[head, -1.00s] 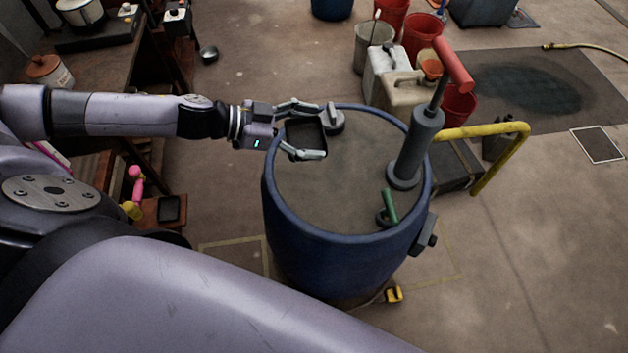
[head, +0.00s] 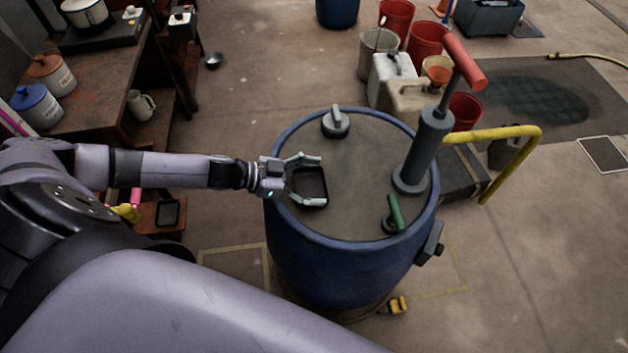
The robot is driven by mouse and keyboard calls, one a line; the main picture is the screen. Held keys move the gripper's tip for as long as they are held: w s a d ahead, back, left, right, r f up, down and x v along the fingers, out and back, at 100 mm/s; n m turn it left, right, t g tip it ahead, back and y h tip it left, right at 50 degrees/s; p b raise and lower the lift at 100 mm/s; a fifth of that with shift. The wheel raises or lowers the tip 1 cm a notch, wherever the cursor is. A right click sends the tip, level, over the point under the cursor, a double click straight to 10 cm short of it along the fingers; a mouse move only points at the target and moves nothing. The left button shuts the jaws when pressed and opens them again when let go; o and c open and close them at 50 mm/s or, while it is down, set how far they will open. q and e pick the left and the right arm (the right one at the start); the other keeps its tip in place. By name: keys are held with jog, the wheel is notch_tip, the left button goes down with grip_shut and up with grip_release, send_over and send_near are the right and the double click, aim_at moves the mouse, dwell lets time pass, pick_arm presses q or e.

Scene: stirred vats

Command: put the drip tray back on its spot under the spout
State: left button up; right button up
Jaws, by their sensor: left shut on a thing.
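The drip tray looks like a small dark rectangular tray (head: 312,183). My left gripper (head: 309,182) is shut on it, with one finger along its far edge and one along its near edge. The tray is over the left part of the top of a blue drum (head: 325,255); I cannot tell whether it touches the lid. A yellow bent spout (head: 505,133) runs right from the grey pump (head: 426,145) on the drum and ends pointing down. The spot under it is not clearly marked. My right gripper is not in view.
A grey cap (head: 335,122) and a green-handled valve (head: 394,215) stand on the drum lid. Canisters (head: 410,100) and red buckets (head: 428,38) stand behind it. A dark box (head: 462,172) is beside the drum below the spout. Floor at the right is mostly clear.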

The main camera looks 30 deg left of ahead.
pick_arm(q)
jog(key=shift+f, duration=0.15)
jog(key=o, duration=1.1)
